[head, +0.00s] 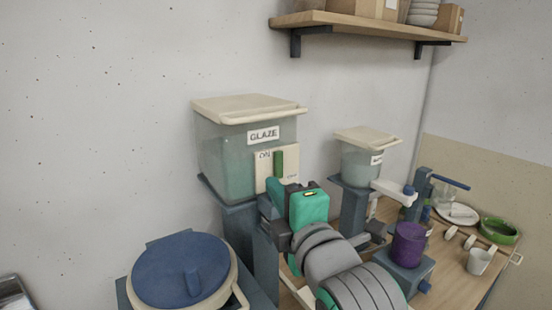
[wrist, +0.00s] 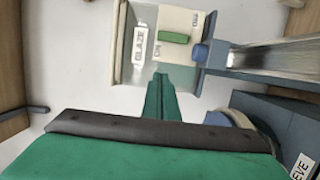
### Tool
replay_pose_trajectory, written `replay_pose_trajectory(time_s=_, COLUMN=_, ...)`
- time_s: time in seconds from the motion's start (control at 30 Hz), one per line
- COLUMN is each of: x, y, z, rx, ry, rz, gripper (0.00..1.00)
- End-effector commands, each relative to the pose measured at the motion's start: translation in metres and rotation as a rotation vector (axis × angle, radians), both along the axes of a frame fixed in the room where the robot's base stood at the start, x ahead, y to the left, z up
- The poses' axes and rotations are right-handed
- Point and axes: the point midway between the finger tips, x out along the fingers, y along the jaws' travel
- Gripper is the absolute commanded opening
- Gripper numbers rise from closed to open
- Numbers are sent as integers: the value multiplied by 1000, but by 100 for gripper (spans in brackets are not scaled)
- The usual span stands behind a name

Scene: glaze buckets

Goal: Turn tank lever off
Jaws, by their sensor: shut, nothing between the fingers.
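The glaze tank (head: 225,155) is a translucent box with a cream lid and a GLAZE label, standing on a blue-grey stand. Its cream switch plate (head: 264,173) is marked ON at upper left and OFF at lower right. The green lever (head: 279,162) stands upright on the plate; it also shows in the wrist view (wrist: 174,37), lying crosswise there. My gripper (head: 273,184) is in front of the tank, just below the lever. Its teal fingers (wrist: 160,84) are shut and empty, with a visible gap to the lever in the wrist view. The arm hides the plate's lower part.
A smaller lidded tank (head: 361,164) stands to the right on its own stand. A blue-lidded bucket (head: 182,268) is at front left. A shelf (head: 370,27) hangs above.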

Motion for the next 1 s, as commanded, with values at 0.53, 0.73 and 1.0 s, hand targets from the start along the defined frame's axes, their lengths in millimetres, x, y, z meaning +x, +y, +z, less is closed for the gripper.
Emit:
replay_pose_trajectory(time_s=0.53, x=26, y=11, z=-1, rx=1, ry=4, rz=4, gripper=0)
replay_pose_trajectory(time_s=0.73, x=61, y=23, z=-1, rx=2, ry=4, rz=3, gripper=0)
replay_pose_trajectory(time_s=1.0, x=102, y=24, z=-1, rx=2, ry=3, rz=-3, gripper=0)
